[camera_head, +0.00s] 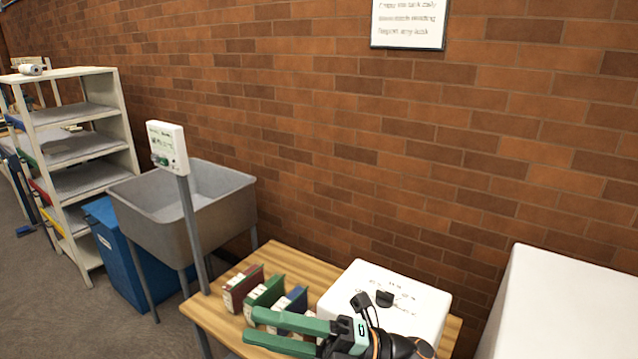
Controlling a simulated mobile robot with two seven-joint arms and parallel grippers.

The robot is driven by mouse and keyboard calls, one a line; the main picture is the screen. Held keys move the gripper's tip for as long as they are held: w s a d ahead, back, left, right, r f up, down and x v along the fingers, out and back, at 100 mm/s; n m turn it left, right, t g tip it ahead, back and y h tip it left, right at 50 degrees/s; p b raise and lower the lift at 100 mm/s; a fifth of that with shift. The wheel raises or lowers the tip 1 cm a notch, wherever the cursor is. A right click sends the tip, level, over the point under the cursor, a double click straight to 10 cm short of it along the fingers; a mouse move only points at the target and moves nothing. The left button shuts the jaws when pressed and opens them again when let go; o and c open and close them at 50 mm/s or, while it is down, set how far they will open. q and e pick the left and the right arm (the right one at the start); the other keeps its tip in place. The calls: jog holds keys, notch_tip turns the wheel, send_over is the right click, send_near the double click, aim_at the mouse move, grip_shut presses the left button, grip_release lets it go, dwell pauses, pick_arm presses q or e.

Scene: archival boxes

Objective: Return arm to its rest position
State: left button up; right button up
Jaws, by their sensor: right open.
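My right gripper (254,326) reaches in from the lower right over the wooden table (234,268). Its two green fingers point left and stand apart, with nothing seen between them. Behind the fingers, a red box (243,287), a green box (265,296) and a blue box (292,301) stand upright in a row on the table. The fingers hide the lower part of the green and blue boxes; whether they touch is unclear. My left gripper does not show.
A white unit with a black knob (350,278) sits on the table behind my right wrist. A grey basin (225,205), a post with a white panel (167,146), a blue bin (118,262) and a shelf (85,150) stand left. A large white block (570,300) stands right.

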jog(key=w+d+f+m+t+h+p, duration=0.1)
jog(key=w+d+f+m+t+h, duration=0.2)
jog(key=d+f+m+t+h, duration=0.75)
jog(key=w+d+f+m+t+h+p, duration=0.15)
jog(key=f+m+t, duration=0.4)
jog(key=m, duration=0.95)
jog(key=s+d+f+m+g+h, duration=0.3)
jog(key=s+d+f+m+h, duration=0.1)
jog(key=s+f, duration=0.4)
jog(key=s+d+f+m+g+h, duration=0.3)
jog(key=s+d+f+m, duration=0.2)
jog(key=f, duration=0.6)
jog(key=s+d, duration=0.2)
jog(key=s, duration=0.1)
jog(key=shift+s+h+p, duration=0.3)
jog(key=shift+h+p, duration=0.1)
